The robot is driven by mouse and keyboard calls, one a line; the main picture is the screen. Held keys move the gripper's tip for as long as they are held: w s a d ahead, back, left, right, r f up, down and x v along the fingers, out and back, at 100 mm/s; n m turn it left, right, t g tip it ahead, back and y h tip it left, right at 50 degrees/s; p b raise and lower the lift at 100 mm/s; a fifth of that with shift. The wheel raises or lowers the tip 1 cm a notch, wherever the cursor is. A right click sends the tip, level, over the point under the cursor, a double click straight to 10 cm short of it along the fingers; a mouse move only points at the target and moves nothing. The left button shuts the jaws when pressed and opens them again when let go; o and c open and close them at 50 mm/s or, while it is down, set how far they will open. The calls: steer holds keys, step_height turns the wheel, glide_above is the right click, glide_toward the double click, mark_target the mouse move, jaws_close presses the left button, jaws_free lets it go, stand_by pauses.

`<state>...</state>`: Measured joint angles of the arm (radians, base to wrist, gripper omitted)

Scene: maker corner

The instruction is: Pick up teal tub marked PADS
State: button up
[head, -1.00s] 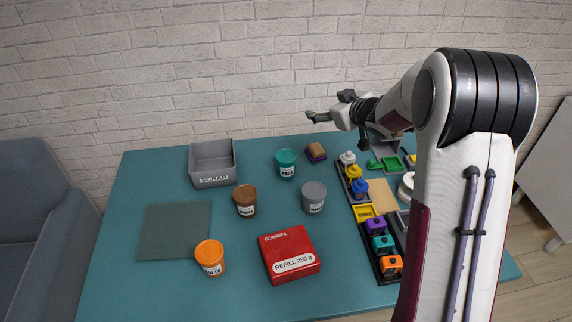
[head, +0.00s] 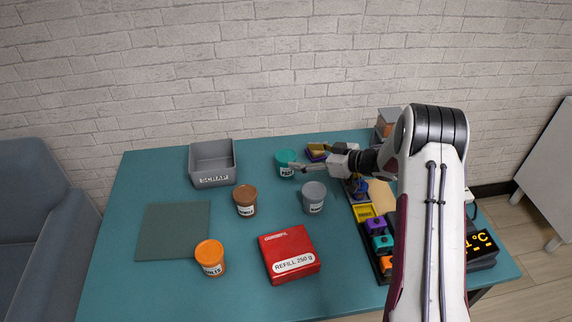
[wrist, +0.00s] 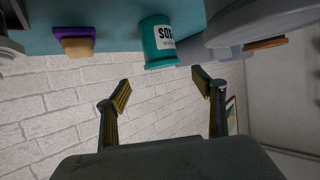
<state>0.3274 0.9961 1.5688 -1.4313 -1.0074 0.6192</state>
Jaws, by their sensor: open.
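The teal tub (head: 286,158) stands upright near the back middle of the table. Its white label is too small to read surely in the head view. In the wrist view the teal tub (wrist: 158,44) hangs upside down in the picture, just beyond and between my fingertips, with part of its label showing. My gripper (head: 308,158) reaches in from the right at the tub's right side, with one finger close to it. In the wrist view my gripper (wrist: 164,88) is open, with nothing between its fingers.
A grey tub (head: 314,197) stands in front of my gripper. A purple-and-tan block (head: 317,151) lies behind it. A brown tub (head: 245,200), orange tub (head: 210,258), red box (head: 289,254) and grey SCRAP bin (head: 212,181) stand around.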

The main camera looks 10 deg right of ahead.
mark_target(288, 156)
steer(key=shift+f, duration=0.15)
steer(key=shift+a, duration=0.1)
steer(key=shift+x, duration=1.25)
steer(key=shift+x, duration=2.6)
steer(key=shift+s+a+f, duration=0.1)
steer(key=shift+s, duration=0.15)
steer(key=shift+c, duration=0.4)
steer(key=c, duration=1.2)
steer(key=shift+c, duration=0.2)
steer(key=shift+r, duration=5.05)
